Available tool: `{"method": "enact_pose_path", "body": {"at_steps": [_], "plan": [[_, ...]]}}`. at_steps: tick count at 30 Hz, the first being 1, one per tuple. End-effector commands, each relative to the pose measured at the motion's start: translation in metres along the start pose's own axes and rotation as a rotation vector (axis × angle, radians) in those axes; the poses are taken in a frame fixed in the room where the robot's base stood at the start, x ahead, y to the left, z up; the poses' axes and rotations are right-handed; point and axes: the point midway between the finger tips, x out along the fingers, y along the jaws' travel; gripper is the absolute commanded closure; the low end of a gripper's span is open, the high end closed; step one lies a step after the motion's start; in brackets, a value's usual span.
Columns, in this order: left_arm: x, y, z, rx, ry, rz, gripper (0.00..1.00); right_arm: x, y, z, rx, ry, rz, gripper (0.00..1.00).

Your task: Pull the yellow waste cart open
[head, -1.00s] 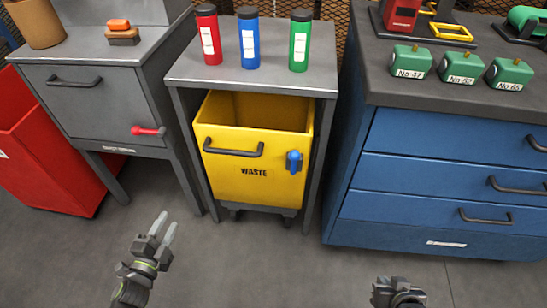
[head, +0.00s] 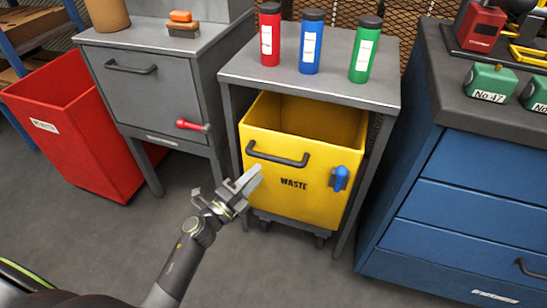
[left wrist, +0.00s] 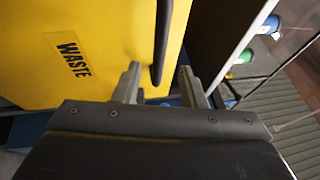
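The yellow waste cart (head: 288,203) stands under the grey bench (head: 340,80), its open top showing below the benchtop. Its front carries a dark bar handle (head: 278,158), a WASTE label and a blue latch (head: 340,180) on the right. My left gripper (head: 248,180) is just below and in front of the handle's left end. In the left wrist view its two fingers (left wrist: 158,84) are spread, with the handle (left wrist: 162,40) lined up with the gap between them; contact cannot be told. The cart front (left wrist: 60,40) fills that view's upper left. My right gripper is out of view.
Red, blue and green bottles (head: 310,42) stand on the bench. A grey cabinet (head: 150,90) with a red latch and a red bin (head: 65,140) are to the left. A blue drawer cabinet (head: 460,190) is to the right. The floor (head: 290,270) before the cart is clear.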

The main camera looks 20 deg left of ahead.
Motion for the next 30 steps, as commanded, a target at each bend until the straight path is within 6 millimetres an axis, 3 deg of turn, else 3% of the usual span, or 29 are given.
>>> {"method": "enact_pose_path", "body": {"at_steps": [3,10,15,24,30], "plan": [[0.028,0.0,-0.001,-0.001,0.001,-0.003,0.62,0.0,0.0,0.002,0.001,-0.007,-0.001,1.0],[0.064,0.001,0.0,-0.001,0.0,-0.001,0.62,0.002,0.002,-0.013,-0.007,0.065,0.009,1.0],[0.075,0.001,0.0,-0.001,0.0,0.0,0.62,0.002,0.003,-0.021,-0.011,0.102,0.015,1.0],[0.077,0.001,0.0,-0.001,0.0,0.001,0.62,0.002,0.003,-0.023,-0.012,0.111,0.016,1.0],[0.077,0.001,0.0,-0.001,0.0,0.001,0.87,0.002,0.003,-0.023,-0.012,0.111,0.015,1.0]]}}
